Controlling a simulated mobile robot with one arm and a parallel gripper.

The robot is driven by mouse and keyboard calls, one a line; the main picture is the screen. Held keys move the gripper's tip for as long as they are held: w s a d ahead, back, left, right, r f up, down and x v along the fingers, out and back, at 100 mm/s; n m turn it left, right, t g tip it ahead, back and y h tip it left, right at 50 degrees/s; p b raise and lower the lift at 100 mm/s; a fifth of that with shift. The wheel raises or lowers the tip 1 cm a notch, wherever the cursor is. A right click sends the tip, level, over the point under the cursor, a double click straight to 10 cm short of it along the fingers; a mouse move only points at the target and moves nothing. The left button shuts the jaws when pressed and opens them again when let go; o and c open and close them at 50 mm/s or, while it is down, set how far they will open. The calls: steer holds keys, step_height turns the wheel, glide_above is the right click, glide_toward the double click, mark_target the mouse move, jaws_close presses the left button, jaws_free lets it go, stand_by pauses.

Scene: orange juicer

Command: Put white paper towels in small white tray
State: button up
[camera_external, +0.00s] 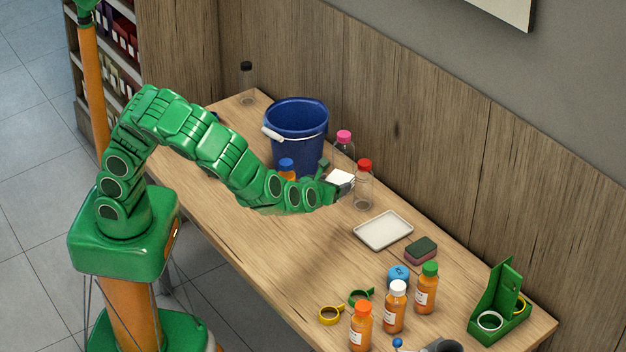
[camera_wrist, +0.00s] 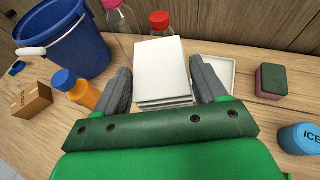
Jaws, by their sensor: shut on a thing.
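My gripper (camera_external: 332,184) is shut on a stack of white paper towels (camera_external: 340,178) and holds it above the table. In the wrist view the towels (camera_wrist: 160,72) sit between the two dark grey fingers (camera_wrist: 162,88). The small white tray (camera_external: 384,230) lies empty on the table, to the right of and below my gripper in the external view. In the wrist view the tray (camera_wrist: 225,68) shows behind the right finger, partly hidden by the finger and the towels.
Clear bottles with a pink cap (camera_external: 343,138) and a red cap (camera_external: 364,166) stand close to the gripper. A blue bucket (camera_external: 298,125) stands behind. A sponge (camera_external: 421,249) lies beside the tray. Several orange bottles (camera_external: 394,312) stand nearer the table's right end.

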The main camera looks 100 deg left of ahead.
steer(key=shift+f, duration=1.65)
steer(key=shift+w+f, duration=0.15)
steer(key=shift+f, duration=0.05)
glide_above(379, 237)
steer(key=s+d, duration=0.1)
steer(key=s, duration=0.4)
step_height(379, 237, down, 4)
steer(key=w+f, duration=0.1)
steer(key=f, duration=0.1)
steer(key=w+f, duration=0.2)
steer(key=shift+w+a, duration=0.2)
steer(key=shift+w+a+f, duration=0.15)
steer(key=shift+w+f, duration=0.7)
steer(key=shift+f, duration=1.5)
steer(key=shift+f, duration=0.1)
steer(key=o, duration=1)
